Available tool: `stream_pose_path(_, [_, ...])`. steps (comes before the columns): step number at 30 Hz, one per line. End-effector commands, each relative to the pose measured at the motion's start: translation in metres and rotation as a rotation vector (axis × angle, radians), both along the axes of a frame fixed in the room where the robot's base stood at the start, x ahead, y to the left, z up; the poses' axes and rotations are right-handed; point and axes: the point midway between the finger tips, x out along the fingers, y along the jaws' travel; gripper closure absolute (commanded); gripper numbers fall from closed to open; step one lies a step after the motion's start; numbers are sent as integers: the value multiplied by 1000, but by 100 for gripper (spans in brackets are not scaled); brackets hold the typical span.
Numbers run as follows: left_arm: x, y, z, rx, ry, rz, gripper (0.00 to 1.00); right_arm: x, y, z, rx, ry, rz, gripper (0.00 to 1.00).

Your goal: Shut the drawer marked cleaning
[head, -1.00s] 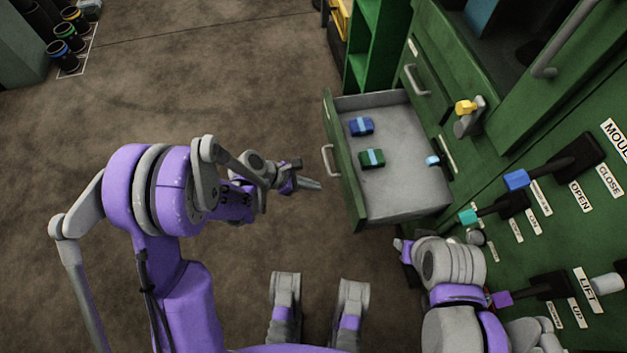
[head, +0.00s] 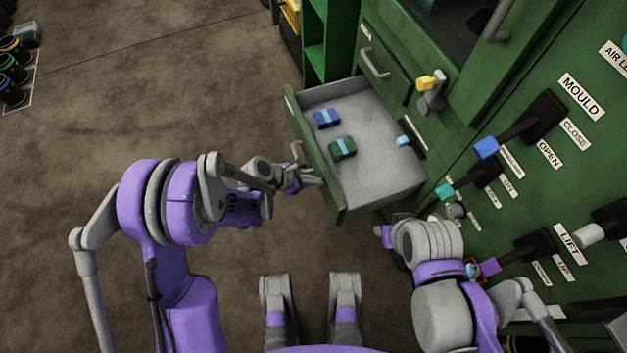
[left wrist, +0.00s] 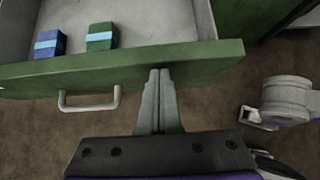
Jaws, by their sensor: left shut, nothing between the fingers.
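An open green drawer (head: 318,160) with a grey inside stands pulled out from the green cabinet in the head view. Its front and bar handle also show in the left wrist view (left wrist: 200,62). No cleaning label can be read on it. My left gripper (head: 318,181) is shut and empty, with its fingertips at the drawer front, to the near side of the handle (left wrist: 90,103). In the left wrist view the fingertips (left wrist: 160,75) meet the front's lower edge; I cannot tell whether they touch. My right gripper (head: 384,236) is near the cabinet; its jaws are unclear.
A blue block (head: 327,118), a green block (head: 342,148) and a light blue item (head: 402,140) lie in the drawer. A closed drawer (head: 385,80) is beside it. Levers marked MOULD (head: 545,115) and LIFT (head: 535,250) stick out at right.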

Motion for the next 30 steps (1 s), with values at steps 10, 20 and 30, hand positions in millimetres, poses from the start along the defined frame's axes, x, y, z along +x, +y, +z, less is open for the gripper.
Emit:
stream_pose_path(10, [7,-25,-1,-1,0,-4,100,1,0,-4,0,1,0,59])
stream_pose_path(20, [32,-103,-1,-1,0,-6,100,2,0,-15,0,5,0,59])
stream_pose_path(30, [58,-182,-1,-1,0,-4,100,3,0,-22,0,7,0,59])
